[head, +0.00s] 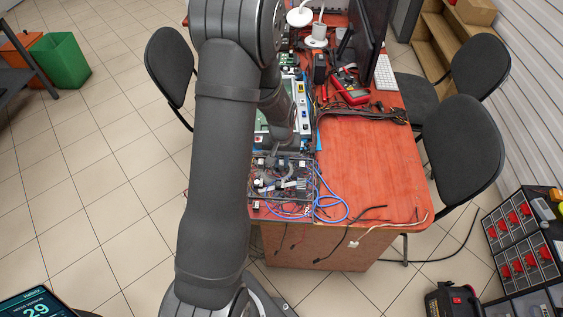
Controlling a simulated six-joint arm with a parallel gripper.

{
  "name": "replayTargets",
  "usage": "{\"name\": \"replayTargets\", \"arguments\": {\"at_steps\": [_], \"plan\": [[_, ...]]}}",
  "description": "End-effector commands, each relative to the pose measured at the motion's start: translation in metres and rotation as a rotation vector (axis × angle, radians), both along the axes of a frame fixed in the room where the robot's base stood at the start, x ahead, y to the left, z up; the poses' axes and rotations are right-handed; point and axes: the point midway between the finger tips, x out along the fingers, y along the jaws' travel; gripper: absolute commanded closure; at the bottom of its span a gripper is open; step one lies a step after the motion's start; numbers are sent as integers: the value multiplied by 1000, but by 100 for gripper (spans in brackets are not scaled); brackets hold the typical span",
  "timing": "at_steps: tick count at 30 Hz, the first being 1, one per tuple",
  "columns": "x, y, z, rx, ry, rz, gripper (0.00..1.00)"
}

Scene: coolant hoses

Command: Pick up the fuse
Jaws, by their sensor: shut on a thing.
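My arm reaches down over the red workbench, and my gripper (282,172) is low over a crowded electronics assembly (262,190) near the bench's front left corner. The gripper is small and partly lost against the dark parts and wires around it. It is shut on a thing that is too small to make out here. I cannot pick out the fuse by its looks among the parts, and the arm hides some of the area.
Blue cables (333,205) and loose dark wires lie by the front edge. The red tabletop (365,165) to the right is clear. A red multimeter (351,92), a monitor (367,35) and a white keyboard (385,72) stand further back. Black chairs (463,150) flank the bench.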

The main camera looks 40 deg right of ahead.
Motion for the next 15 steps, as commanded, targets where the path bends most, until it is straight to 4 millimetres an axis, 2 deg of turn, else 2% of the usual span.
{"name": "replayTargets", "arguments": {"at_steps": [5, 11, 15], "plan": [[0, 0, 13, -2, -2, 0, 100], [0, -1, 44, -4, -2, 0, 100], [-37, -5, 62, -3, -1, -6, 100]]}}
